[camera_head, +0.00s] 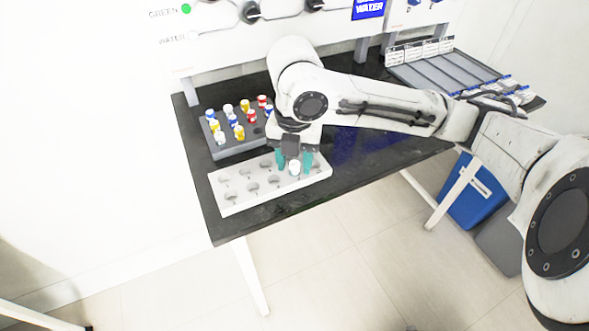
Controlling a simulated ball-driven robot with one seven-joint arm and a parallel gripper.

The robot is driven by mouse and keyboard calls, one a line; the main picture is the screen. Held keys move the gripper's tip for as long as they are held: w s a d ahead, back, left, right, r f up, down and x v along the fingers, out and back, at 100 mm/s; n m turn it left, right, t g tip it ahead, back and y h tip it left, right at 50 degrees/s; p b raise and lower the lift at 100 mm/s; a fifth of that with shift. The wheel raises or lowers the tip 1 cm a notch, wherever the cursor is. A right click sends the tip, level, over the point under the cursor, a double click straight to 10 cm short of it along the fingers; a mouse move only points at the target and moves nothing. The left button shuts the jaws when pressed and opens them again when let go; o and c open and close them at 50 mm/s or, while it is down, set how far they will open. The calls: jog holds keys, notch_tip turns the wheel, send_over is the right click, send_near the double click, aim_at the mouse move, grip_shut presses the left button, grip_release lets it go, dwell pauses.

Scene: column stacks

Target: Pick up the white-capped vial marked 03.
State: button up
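A white-capped vial (294,168) stands at the right end of the white rack (245,203). My gripper (294,163) points down over that end, with one teal finger on each side of this vial. The fingers look apart, with a small gap to the cap, so the gripper looks open. Other white-capped vials stand in the grey rack (232,151), such as one at its front left (220,138) and one at its back (228,109). The number marks are too small to read, so I cannot tell which vial is 03.
The grey rack also holds vials with yellow, red and blue caps, just behind the white rack. My gripper and arm hide its right side. A grey sloped tray (440,72) stands at the back right of the black table (218,225). A blue bin (472,195) is below.

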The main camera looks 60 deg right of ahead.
grip_shut()
jog(key=shift+r, duration=0.1)
dwell(0.3)
